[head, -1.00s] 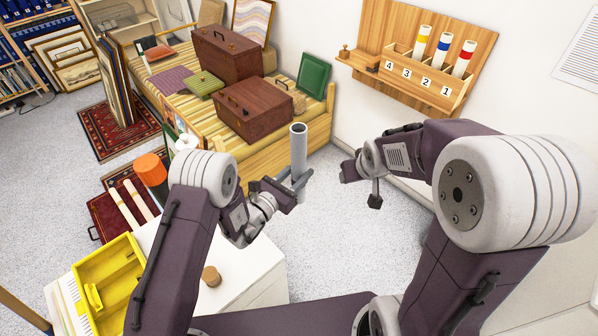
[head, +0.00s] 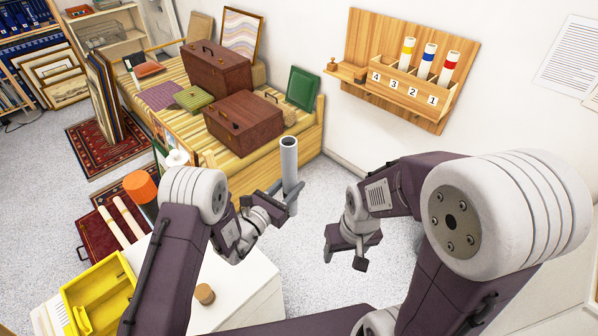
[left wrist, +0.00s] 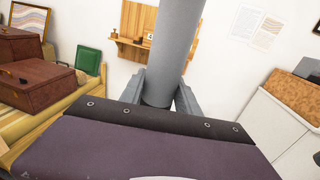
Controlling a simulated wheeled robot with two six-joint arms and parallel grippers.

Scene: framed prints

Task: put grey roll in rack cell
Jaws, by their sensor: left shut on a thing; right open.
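The grey roll (head: 289,160) is a plain upright tube. My left gripper (head: 286,194) is shut on its lower part and holds it in the air, left of the wall rack. In the left wrist view the roll (left wrist: 176,50) stands between the fingers (left wrist: 160,100) and hides part of the rack (left wrist: 132,20). The wooden rack (head: 400,102) has cells labelled 4, 3, 2, 1 from left to right. Rolls with yellow (head: 407,50), blue (head: 428,60) and red (head: 449,68) bands stand behind labels 3, 2 and 1. No roll shows behind label 4. My right gripper (head: 346,264) is empty and open, below the rack.
A white cabinet (head: 245,295) with a yellow tray (head: 103,295) is at the front left. The floor (head: 310,245) between bench and rack wall is clear.

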